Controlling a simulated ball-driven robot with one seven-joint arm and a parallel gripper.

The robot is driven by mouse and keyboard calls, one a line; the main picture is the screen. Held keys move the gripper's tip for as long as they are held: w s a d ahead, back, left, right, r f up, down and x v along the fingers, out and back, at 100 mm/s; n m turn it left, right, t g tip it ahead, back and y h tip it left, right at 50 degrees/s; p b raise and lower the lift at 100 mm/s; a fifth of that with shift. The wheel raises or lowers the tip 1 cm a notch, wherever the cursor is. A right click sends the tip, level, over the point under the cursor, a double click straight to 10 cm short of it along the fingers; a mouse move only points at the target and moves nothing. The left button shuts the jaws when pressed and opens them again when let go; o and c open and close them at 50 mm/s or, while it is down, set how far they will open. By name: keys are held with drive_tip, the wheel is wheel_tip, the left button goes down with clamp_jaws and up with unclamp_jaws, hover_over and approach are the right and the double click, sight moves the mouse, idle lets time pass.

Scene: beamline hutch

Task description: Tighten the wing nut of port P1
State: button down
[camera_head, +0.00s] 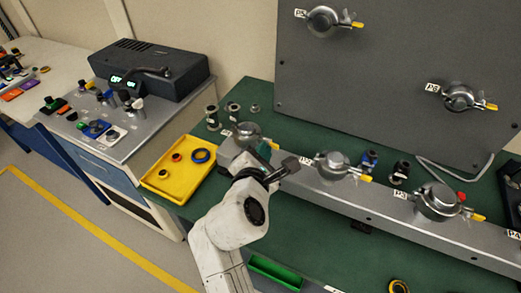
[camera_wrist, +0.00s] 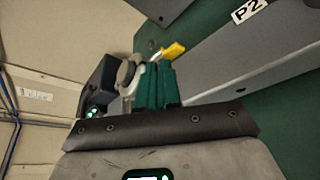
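The leftmost clamp on the grey rail, which I take to be port P1 (camera_head: 246,131), is a round metal clamp; its label is not readable. In the wrist view its yellow wing nut (camera_wrist: 173,51) shows just beyond my fingertips, on a light metal clamp part (camera_wrist: 128,76). My gripper (camera_head: 266,153) is at this clamp, with the wrist tilted over the rail. Its two teal fingers (camera_wrist: 157,72) stand close together in the wrist view, beside the clamp and just below the yellow nut. Whether they touch or hold anything is hidden.
The P2 clamp (camera_head: 332,163) and P3 clamp (camera_head: 437,201) sit further right on the rail (camera_head: 375,213). A yellow tray (camera_head: 167,187) with rings stands at left on the green bench. A grey panel (camera_head: 390,75) with two clamps rises behind. A control desk (camera_head: 165,112) is at left.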

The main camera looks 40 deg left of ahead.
drive_tip(key=f+m+t+y+b, duration=0.1)
drive_tip(key=m+b, duration=0.4)
drive_tip(key=b, duration=0.4)
drive_tip(key=f+m+t+y+b, duration=0.1)
drive_tip(key=m+t+b, duration=0.1)
drive_tip(key=m+b, duration=0.3)
drive_tip(key=f+m+t+y+b, duration=0.1)
drive_tip(key=m+b, duration=0.4)
drive_tip(key=b, duration=0.7)
drive_tip(key=shift+w+d+f+t+y+b, duration=0.15)
drive_tip(key=shift+d+t+y+b, duration=0.15)
drive_tip(key=shift+y, duration=0.2)
drive_tip(key=shift+m, duration=0.3)
drive_tip(key=c, duration=1.6)
unclamp_jaws()
drive_tip(key=shift+r, duration=0.2)
drive_tip(key=shift+s, duration=0.2)
